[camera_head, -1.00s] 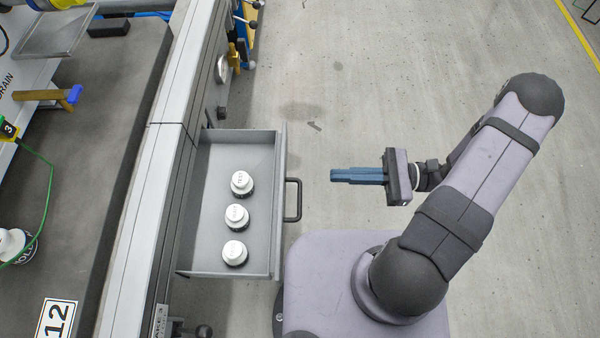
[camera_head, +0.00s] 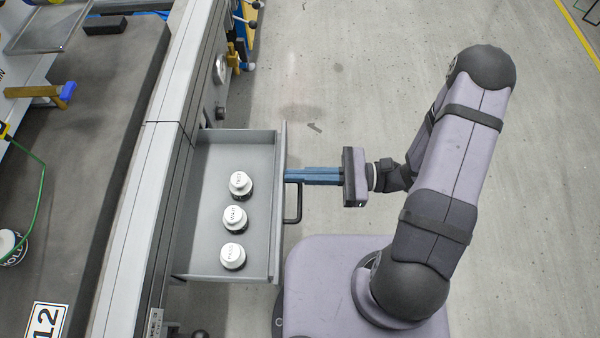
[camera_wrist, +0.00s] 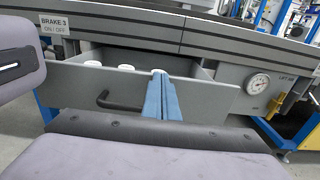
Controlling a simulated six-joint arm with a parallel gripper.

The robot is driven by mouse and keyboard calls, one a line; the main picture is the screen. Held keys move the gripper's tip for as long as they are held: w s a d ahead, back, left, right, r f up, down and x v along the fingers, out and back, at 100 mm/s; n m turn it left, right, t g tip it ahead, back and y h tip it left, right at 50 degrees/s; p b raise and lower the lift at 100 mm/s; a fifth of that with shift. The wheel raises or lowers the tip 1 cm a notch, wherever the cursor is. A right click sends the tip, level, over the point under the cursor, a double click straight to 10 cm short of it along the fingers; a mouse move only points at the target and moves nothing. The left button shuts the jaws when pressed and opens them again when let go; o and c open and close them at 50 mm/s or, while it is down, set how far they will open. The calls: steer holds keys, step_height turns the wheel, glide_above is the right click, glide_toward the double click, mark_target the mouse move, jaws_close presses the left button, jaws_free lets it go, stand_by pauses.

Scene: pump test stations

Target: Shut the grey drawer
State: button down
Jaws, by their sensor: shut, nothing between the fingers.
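I cannot tell whether the tips touch the panel.
The bench (camera_head: 110,150) runs along the left, with a yellow-and-blue tool and a plate marked 12 (camera_head: 46,320) on it. A round gauge (camera_wrist: 257,84) is on the bench front to the right of the drawer in the wrist view. The floor (camera_head: 370,80) at the right is clear.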

steer(key=shift+a, duration=0.1)
steer(key=a+p, duration=0.3)
steer(key=a, duration=1.3)
steer(key=shift+a, duration=0.3)
steer(key=shift+d, duration=0.15)
steer(key=d+p, duration=0.2)
steer(key=d, duration=1.1)
steer(key=shift+d, duration=0.4)
